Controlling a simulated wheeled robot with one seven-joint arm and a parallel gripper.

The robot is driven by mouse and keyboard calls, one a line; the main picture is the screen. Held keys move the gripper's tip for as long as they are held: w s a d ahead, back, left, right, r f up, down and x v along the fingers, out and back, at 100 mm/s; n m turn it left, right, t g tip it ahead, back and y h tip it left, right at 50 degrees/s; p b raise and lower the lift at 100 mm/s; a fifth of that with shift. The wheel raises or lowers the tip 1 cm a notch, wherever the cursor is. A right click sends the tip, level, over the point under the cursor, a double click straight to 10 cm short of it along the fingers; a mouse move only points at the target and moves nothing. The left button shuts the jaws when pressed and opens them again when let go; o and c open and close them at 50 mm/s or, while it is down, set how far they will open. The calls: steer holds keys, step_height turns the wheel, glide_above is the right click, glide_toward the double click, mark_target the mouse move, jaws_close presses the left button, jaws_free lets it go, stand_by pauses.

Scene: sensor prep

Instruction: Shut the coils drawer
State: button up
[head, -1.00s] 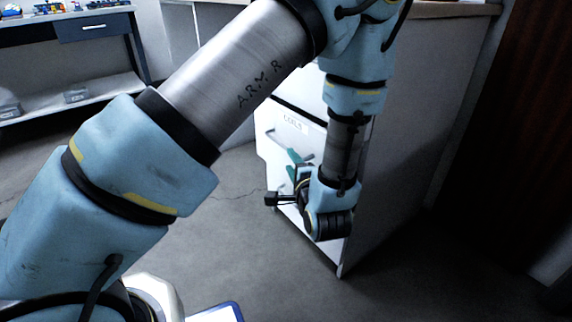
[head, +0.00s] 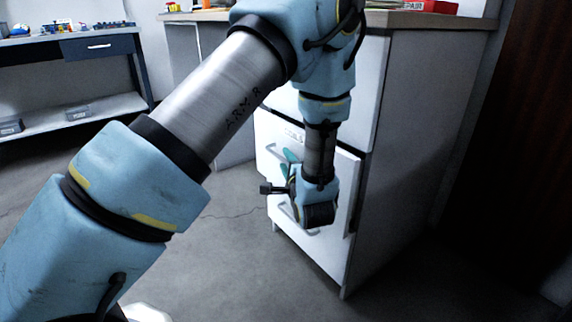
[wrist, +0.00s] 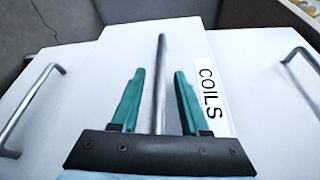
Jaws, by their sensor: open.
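The coils drawer is a white front with a COILS label (wrist: 208,95) in the wrist view. Its front (head: 338,190) stands out a little from the cabinet in the head view, with a dark gap at its right edge. Its grey bar handle (wrist: 161,75) runs between the two green fingers of my gripper (wrist: 157,92). The fingers are apart, one on each side of the bar, with clear space beside it. In the head view my gripper (head: 290,160) is in front of this drawer, partly hidden by my wrist.
The white cabinet (head: 405,150) has a drawer above and one below (head: 310,255) the coils drawer. Other bar handles show left (wrist: 28,108) and right (wrist: 300,68) in the wrist view. A dark bench (head: 90,48) stands at the back left. The floor (head: 200,255) in front is clear.

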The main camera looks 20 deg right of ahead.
jaws_close()
stand_by(0.4)
stand_by(1.1)
